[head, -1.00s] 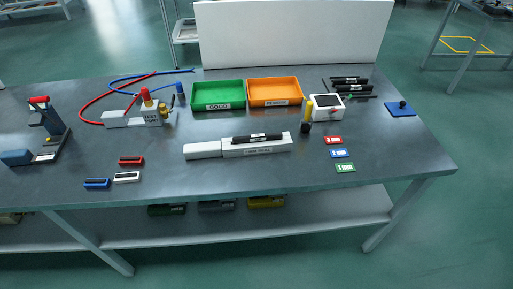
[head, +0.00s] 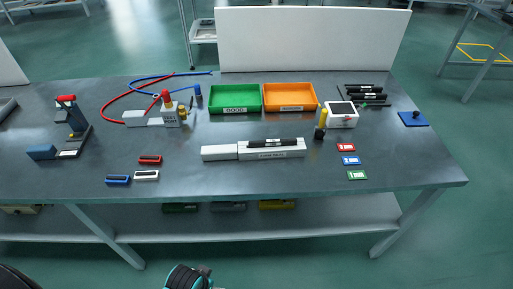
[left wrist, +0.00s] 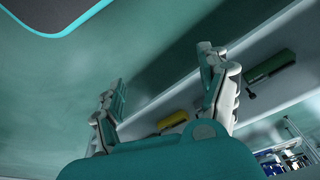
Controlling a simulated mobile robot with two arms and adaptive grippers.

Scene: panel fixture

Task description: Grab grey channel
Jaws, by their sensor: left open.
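A small pale grey channel (head: 146,175) with a dark slot lies on the front left part of the bench. A red channel (head: 150,160) lies just behind it and a blue one (head: 117,179) to its left. My left gripper (left wrist: 165,95) is open in the left wrist view, with nothing between its fingers. The grey channel does not show in that view. In the head view only dark and teal parts of my arm show at the bottom edge, below and apart from the bench. My right gripper is not in view.
The bench's front edge (head: 260,194) lies between my arm and the parts. A lower shelf carries green, grey and yellow bins; the yellow bin (left wrist: 172,121) and green bin (left wrist: 270,65) show in the wrist view. A long pale fixture (head: 222,153) stands right of the channels.

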